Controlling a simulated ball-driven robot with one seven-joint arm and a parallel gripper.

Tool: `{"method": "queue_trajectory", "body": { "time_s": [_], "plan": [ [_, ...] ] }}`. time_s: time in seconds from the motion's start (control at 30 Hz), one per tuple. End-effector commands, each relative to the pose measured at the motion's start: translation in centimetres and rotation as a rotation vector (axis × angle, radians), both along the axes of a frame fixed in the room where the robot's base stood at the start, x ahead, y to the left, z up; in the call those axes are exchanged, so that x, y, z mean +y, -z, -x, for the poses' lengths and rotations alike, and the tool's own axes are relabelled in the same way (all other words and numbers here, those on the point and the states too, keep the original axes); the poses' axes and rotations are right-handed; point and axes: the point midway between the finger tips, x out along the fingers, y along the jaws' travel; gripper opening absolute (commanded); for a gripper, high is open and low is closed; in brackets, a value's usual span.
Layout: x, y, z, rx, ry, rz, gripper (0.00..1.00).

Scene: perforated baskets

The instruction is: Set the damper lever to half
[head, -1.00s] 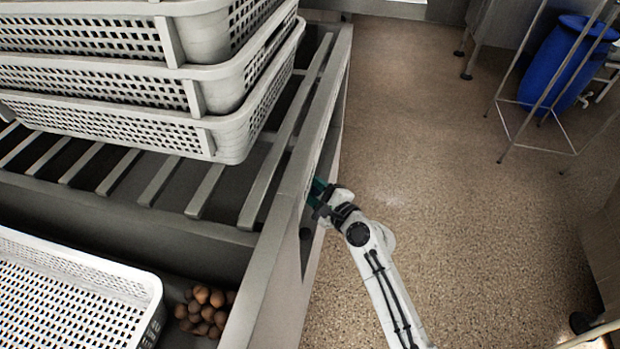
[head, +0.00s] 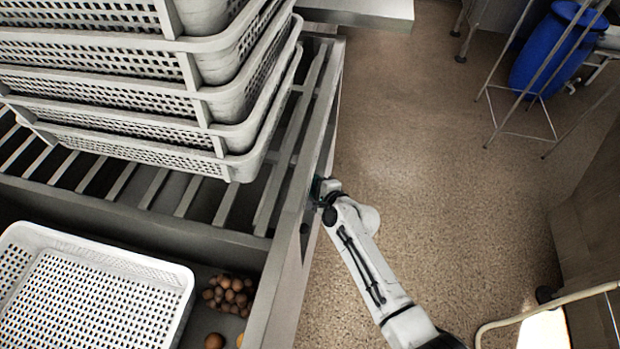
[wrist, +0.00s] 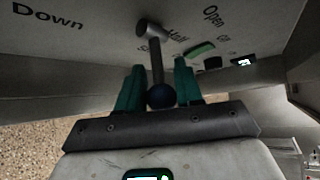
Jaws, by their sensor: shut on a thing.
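The damper lever (wrist: 156,62) shows in the wrist view as a dark rod running from a grey hub (wrist: 149,28) to a dark blue ball knob (wrist: 161,96). My gripper (wrist: 159,85) has its teal fingers shut on the knob, one on each side. The labels "Half" (wrist: 178,33) and "Open" (wrist: 213,17) are printed to the right of the rod. The rod partly covers another label starting with "S". In the head view my gripper (head: 322,190) is at the side panel of the slatted bench; the lever is hidden there.
The panel also carries a "Down" label (wrist: 48,17), a green button (wrist: 200,49) and a small lit display (wrist: 243,62). Stacked perforated baskets (head: 225,110) stand on the bench (head: 285,165). A white basket (head: 178,285) sits nearer. Floor (head: 440,170) right of the bench is open.

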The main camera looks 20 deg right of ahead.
Motion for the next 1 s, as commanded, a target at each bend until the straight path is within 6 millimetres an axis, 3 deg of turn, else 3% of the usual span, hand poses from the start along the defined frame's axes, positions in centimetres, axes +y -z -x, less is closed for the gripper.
{"method": "queue_trajectory", "body": {
  "time_s": [0.53, 0.57, 0.73, 1.0],
  "plan": [
    [0.0, 0.08, 0.08, 0.01, 0.0, 0.01, 0.0],
    [0.0, 0.08, 0.08, 0.01, 0.0, 0.01, 0.37],
    [-0.01, 0.04, 0.05, 0.009, 0.0, 0.01, 0.53],
    [-0.03, -0.11, 0.16, 0.008, 0.0, 0.01, 0.53]
  ]
}}
